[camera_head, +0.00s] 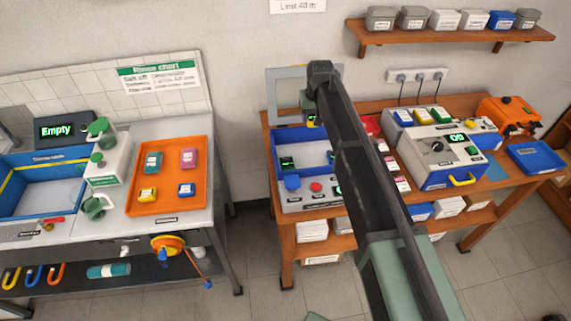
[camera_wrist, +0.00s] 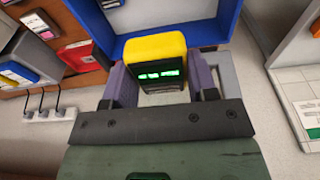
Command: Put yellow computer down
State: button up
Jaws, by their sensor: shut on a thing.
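The yellow computer (camera_wrist: 157,50), with a green lit display on its dark face, sits between the two purple fingers of my gripper (camera_wrist: 162,78) in the wrist view. The fingers are shut on its sides. In the head view a small part of the yellow computer (camera_head: 311,121) shows beside the end of my dark arm, over the workbench on the right. The gripper itself is mostly hidden there by the arm. The held computer is close to a blue-walled test box (camera_head: 277,155); its blue wall also shows in the wrist view (camera_wrist: 230,18).
An orange tray (camera_head: 139,210) on the left counter holds several small coloured devices, one of them yellow. A white tester with a yellow handle (camera_head: 462,181) and an empty-looking blue tray (camera_head: 535,158) stand on the right bench. A shelf (camera_head: 450,36) hangs above.

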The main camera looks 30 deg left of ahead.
aim_at(310, 162)
jog(key=shift+a, duration=0.15)
jog(key=shift+f, duration=0.1)
jog(key=f+b, duration=2)
jog(key=shift+w+d+f, duration=0.1)
jog(key=shift+w+d, duration=0.1)
jog(key=shift+d, duration=0.1)
jog(key=shift+r, duration=0.25)
jog(key=shift+f, duration=0.2)
jog(key=o, duration=1)
